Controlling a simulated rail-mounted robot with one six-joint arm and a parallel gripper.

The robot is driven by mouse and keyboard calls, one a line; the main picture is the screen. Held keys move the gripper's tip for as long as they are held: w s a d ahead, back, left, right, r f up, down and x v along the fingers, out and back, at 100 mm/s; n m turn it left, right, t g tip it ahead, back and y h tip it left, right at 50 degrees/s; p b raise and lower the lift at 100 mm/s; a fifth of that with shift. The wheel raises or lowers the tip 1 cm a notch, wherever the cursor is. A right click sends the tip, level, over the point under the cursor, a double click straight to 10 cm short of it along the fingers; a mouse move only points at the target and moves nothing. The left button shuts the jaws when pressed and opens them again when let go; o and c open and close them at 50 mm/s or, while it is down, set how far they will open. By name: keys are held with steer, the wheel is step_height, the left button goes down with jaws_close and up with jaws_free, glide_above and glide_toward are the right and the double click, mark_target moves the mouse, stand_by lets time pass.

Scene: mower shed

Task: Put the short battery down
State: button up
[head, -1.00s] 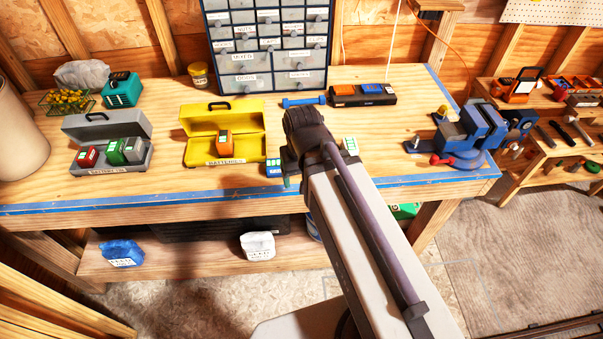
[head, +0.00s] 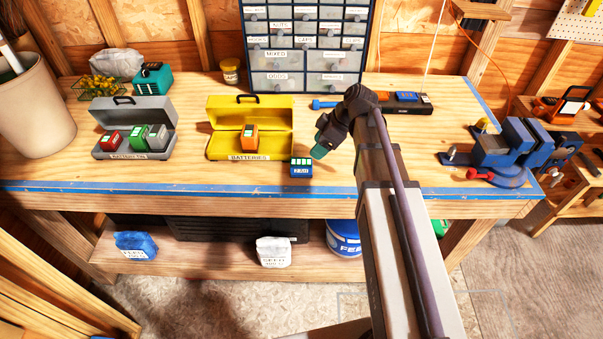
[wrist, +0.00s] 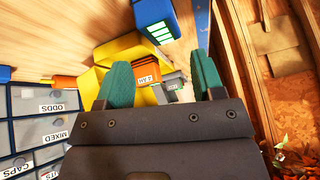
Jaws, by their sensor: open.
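A blue battery (head: 301,168) with a white-and-green label stands on the bench, just right of the yellow box's front corner. It also shows at the top of the wrist view (wrist: 155,20). I cannot tell by its look whether it is the short one. My gripper (head: 320,149) is above the bench, right of the blue battery and apart from it. In the wrist view its two teal fingers (wrist: 163,78) are spread with nothing held between them. An orange battery (head: 250,138) stands in the open yellow box (head: 222,150).
A grey tin (head: 104,152) at left holds red, green and grey batteries. A drawer cabinet (head: 305,82) stands behind. A blue vise (head: 510,150) is at right. Bare bench lies in front of the boxes. My arm hides part of the bench and the dark charger (head: 405,107).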

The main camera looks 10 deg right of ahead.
mark_target(301, 162)
steer(key=a+f+b, duration=0.2)
steer(key=f+b, duration=0.1)
steer(key=w+a+f+n+b, duration=0.1)
steer(key=a+f+b, duration=0.1)
steer(key=f+b, duration=0.1)
steer(key=a+f+n+b, duration=0.1)
steer(key=f+b, duration=0.2)
steer(key=shift+w+a, duration=0.15)
steer(key=shift+a, duration=0.25)
steer(key=shift+a+f, duration=0.1)
steer(key=shift+a, duration=0.05)
steer(key=shift+r, duration=0.2)
steer(key=c, duration=0.9)
